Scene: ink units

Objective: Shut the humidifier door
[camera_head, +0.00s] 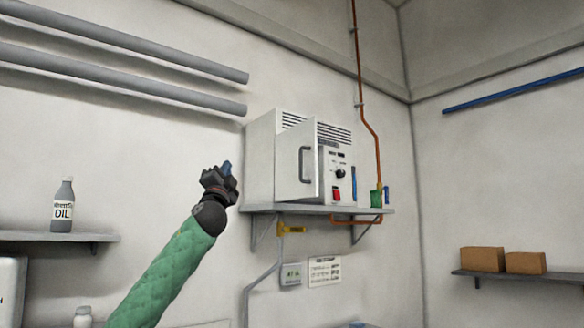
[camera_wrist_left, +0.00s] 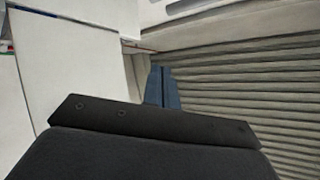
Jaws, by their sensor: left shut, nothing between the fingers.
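The white humidifier (camera_head: 262,160) stands on a grey wall shelf in the head view. Its door (camera_head: 297,163), with a dark grey handle (camera_head: 304,164), stands ajar, swung out from the front. My left gripper (camera_head: 227,168) is shut and empty, to the left of the humidifier, apart from the door in the picture. In the left wrist view its blue fingertips (camera_wrist_left: 161,88) are together, with a white flat panel to the left and a grey slatted surface to the right. My right gripper is in neither view.
An orange pipe (camera_head: 369,120) runs down the wall at the right. An oil bottle (camera_head: 63,206) stands on a left shelf. Brown boxes (camera_head: 483,259) sit on a right shelf.

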